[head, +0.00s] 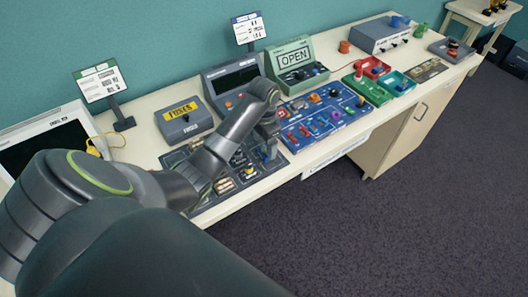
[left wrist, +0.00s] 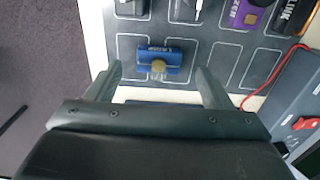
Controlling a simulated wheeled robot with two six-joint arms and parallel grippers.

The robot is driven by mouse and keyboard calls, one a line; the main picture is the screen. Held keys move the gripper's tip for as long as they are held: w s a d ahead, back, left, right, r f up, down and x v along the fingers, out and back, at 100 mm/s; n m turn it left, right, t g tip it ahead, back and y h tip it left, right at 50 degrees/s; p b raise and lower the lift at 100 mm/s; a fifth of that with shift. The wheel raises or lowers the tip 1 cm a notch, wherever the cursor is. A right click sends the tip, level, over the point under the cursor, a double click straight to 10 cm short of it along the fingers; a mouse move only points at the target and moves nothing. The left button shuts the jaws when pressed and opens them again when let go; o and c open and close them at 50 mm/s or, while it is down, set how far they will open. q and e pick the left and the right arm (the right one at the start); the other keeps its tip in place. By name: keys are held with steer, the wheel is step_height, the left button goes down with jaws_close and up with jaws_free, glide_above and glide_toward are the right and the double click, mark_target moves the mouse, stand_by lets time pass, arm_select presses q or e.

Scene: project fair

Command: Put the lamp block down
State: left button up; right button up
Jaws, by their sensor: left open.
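A blue block (left wrist: 174,64) with a round yellowish top lies on the dark outlined board (left wrist: 215,58) in the left wrist view. I take it as the lamp block; its small label is unreadable. It sits in an outlined space near the board's edge. My left gripper (left wrist: 158,86) is open, its fingers on either side of the near end of the block with gaps between. In the head view my left gripper (head: 268,150) is over the right part of the dark board (head: 208,201), and my arm hides much of it. My right gripper is not in view.
A purple block (left wrist: 246,14) and a black block (left wrist: 292,18) stand farther along the board, by a red wire (left wrist: 272,78). A blue board (head: 325,118) with several parts lies to the right. A grey FUSES box (head: 184,119) and green OPEN box (head: 292,62) stand behind.

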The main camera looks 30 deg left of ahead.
mark_target(264, 145)
arm_select(q)
steer(key=shift+d+f, duration=0.1)
steer(key=shift+f, duration=1.65)
steer(key=c, duration=1.2)
